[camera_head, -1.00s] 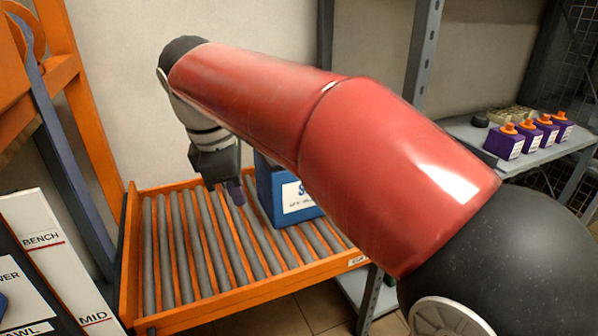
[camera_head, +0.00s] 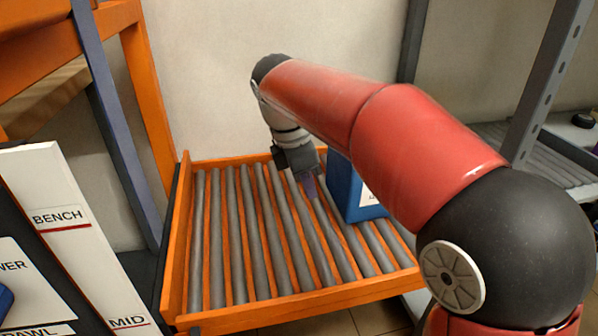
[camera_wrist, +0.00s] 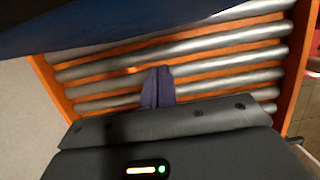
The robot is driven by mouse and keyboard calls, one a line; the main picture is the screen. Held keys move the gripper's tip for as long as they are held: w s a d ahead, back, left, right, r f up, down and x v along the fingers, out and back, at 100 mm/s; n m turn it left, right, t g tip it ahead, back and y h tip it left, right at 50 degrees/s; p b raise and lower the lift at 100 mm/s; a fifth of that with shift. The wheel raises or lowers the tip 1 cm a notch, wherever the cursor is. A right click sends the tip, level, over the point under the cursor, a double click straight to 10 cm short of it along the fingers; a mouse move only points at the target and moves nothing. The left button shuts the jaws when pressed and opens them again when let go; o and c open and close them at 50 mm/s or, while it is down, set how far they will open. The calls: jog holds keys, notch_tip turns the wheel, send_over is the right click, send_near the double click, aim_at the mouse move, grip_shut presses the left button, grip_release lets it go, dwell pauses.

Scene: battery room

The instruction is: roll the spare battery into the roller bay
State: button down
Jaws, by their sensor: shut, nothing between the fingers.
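The blue battery (camera_head: 346,190) with a white label stands on the right part of the roller bay (camera_head: 300,300), an orange-framed tray of grey rollers. My red arm hides part of the battery. My gripper (camera_head: 310,192) is low over the rollers just left of the battery; whether it touches cannot be told. In the wrist view my gripper's fingers (camera_wrist: 158,88) are together with nothing between them. The dark blue side of the battery (camera_wrist: 110,25) fills the top of that view, and rollers (camera_wrist: 215,70) lie beyond the fingertips.
The rollers left of my gripper are bare. An orange frame with a slate-blue post (camera_head: 112,130) stands at the left, beside a panel marked BENCH and MID (camera_head: 75,235). A grey perforated shelf post (camera_head: 545,85) stands at the right. A plain wall is behind.

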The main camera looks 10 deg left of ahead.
aim_at(355, 202)
jog(key=shift+w+d+r, duration=0.1)
jog(key=shift+w+d, duration=0.25)
jog(key=shift+d, duration=0.4)
jog(key=shift+w+d+r, duration=0.1)
jog(key=shift+w+d, duration=0.25)
jog(key=shift+d, duration=0.4)
